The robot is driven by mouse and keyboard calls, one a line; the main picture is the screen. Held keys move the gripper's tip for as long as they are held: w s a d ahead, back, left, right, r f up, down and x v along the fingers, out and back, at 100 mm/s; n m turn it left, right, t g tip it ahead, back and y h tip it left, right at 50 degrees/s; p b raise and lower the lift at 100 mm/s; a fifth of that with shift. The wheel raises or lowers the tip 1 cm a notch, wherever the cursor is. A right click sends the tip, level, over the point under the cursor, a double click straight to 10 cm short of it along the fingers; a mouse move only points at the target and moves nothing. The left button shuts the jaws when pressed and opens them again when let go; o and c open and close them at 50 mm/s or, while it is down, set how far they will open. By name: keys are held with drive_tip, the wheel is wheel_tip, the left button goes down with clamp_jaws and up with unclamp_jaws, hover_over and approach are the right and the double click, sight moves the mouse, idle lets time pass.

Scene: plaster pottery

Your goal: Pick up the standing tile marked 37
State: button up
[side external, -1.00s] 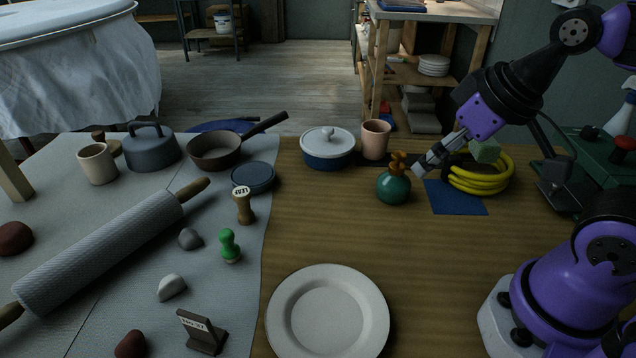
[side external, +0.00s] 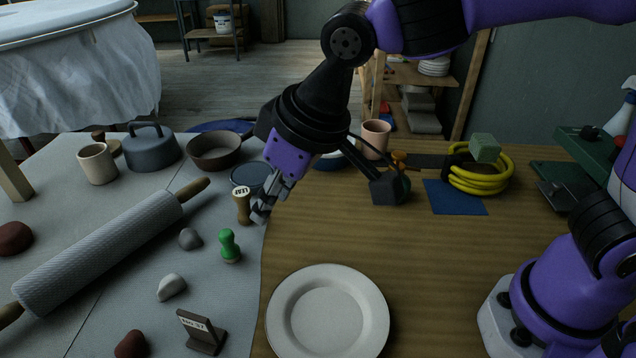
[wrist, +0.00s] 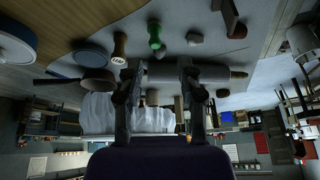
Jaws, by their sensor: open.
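The standing tile (side external: 202,332) is a small dark plate on a foot with a pale label that seems to read 37. It stands upright on the grey cloth at the front, left of the white plate. My gripper (side external: 265,210) is open and empty, above the cloth's right edge, well behind the tile and apart from it. Its two fingers (wrist: 160,85) also show in the wrist view, with nothing between them. Brownish shapes lie at the top of the wrist view, but I cannot tell whether one is the tile.
A wooden stamp (side external: 243,205) and a green stamp (side external: 229,246) stand near my gripper. A white lump (side external: 171,288) and a dark red lump (side external: 131,345) flank the tile's left side. The white plate (side external: 283,320) lies to its right; the rolling pin (side external: 115,245) lies farther left.

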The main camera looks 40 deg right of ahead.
drive_tip(key=n, duration=0.2)
approach(194, 315)
drive_tip(key=w+f, duration=0.1)
drive_tip(key=f, duration=0.1)
drive_tip(key=shift+g, duration=0.3)
drive_tip(key=x, duration=0.4)
drive_tip(key=shift+a+f, duration=0.25)
drive_tip(key=shift+f, duration=0.05)
drive_tip(key=x, duration=0.6)
drive_tip(key=shift+w, duration=0.2)
drive_tip(key=shift+y, duration=0.3)
drive_tip(key=shift+c, duration=0.4)
clamp_jaws()
